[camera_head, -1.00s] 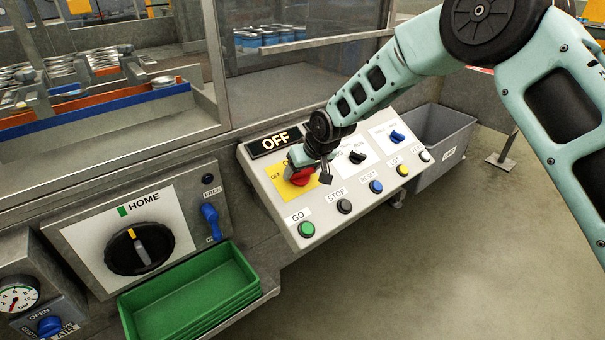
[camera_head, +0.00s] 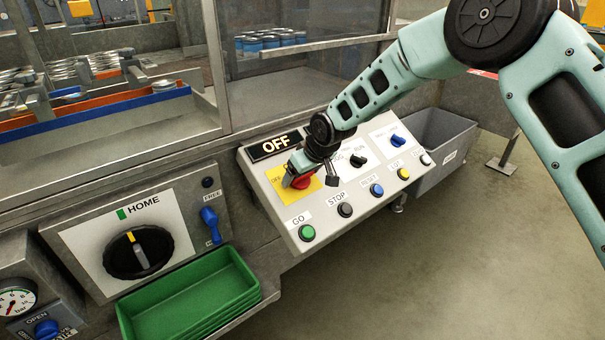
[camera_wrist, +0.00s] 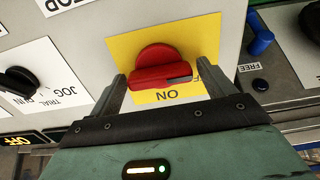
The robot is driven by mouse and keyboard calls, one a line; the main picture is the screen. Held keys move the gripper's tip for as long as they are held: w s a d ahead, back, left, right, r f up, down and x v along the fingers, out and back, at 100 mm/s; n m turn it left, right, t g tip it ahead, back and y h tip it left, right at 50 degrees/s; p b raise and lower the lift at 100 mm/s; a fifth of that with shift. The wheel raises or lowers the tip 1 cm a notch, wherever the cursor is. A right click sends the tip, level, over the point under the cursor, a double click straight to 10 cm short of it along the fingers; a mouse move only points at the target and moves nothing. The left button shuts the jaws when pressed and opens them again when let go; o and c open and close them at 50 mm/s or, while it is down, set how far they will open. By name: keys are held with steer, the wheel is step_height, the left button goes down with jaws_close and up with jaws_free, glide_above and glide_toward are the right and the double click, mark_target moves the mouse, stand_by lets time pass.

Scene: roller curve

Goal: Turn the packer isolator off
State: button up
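The packer isolator is a red rotary knob (camera_wrist: 160,70) on a yellow plate (camera_wrist: 198,35), which has an "ON" label and a partly hidden "OFF" label. In the wrist view its bar lies crosswise, its marked end towards the "OFF" side. My gripper (camera_wrist: 160,78) is open, one finger on each side of the knob, with a gap seen on the left; contact on the right I cannot tell. In the head view the knob (camera_head: 301,182) is partly covered by my gripper (camera_head: 296,175). The display above it (camera_head: 275,144) reads "OFF".
The sloped panel also carries a green GO button (camera_head: 307,233), a black STOP button (camera_head: 345,210), other buttons and two selectors. A HOME dial (camera_head: 139,253) and green tray (camera_head: 190,300) are at left. A grey bin (camera_head: 440,140) stands at right.

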stand_by(0.3)
steer(key=b+v, duration=0.1)
steer(key=v, duration=1.6)
steer(key=shift+s+r+b, duration=0.15)
steer(key=shift+r+b, duration=0.05)
steer(key=shift+b, duration=0.15)
steer(key=s+d+f+g+h, duration=0.1)
steer(key=s+d+f+g, duration=0.1)
steer(key=s, duration=1.6)
steer(key=s+d+f+g+h, duration=0.2)
steer(key=s+d, duration=0.2)
steer(key=s, duration=1.4)
steer(key=shift+d+g, duration=0.2)
steer(key=shift+g, duration=0.2)
steer(key=shift+s, duration=0.1)
